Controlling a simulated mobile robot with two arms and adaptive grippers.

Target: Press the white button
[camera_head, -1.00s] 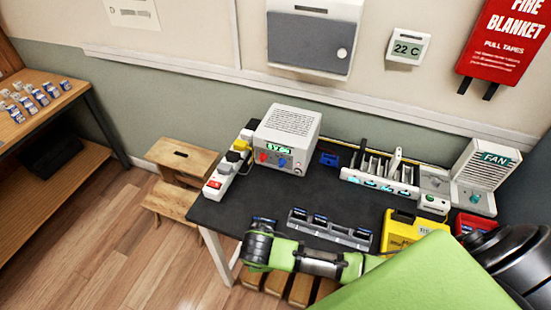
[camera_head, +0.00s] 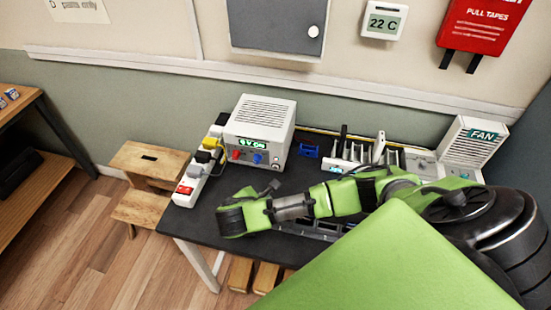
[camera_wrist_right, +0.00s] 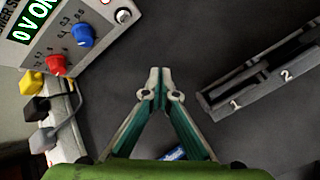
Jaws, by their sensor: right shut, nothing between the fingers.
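The power supply (camera_head: 258,130) is a light grey box on the dark table, with a green display, a red knob and a blue knob on its front. A small round white button (camera_wrist_right: 124,16) sits at the lower right of its panel in the right wrist view. My right gripper (camera_wrist_right: 155,78) is shut and empty, its fingertips pointing up the picture over the dark table, below and right of the button and apart from it. In the head view its tips (camera_head: 273,186) show small and dark in front of the supply. My left gripper is not in view.
A power strip (camera_head: 196,178) with plugs stands left of the supply. A numbered slotted holder (camera_wrist_right: 265,82) lies right of my gripper. A blue piece (camera_head: 308,151), a rack (camera_head: 345,165) and a fan (camera_head: 474,145) stand further right. Bare table lies between.

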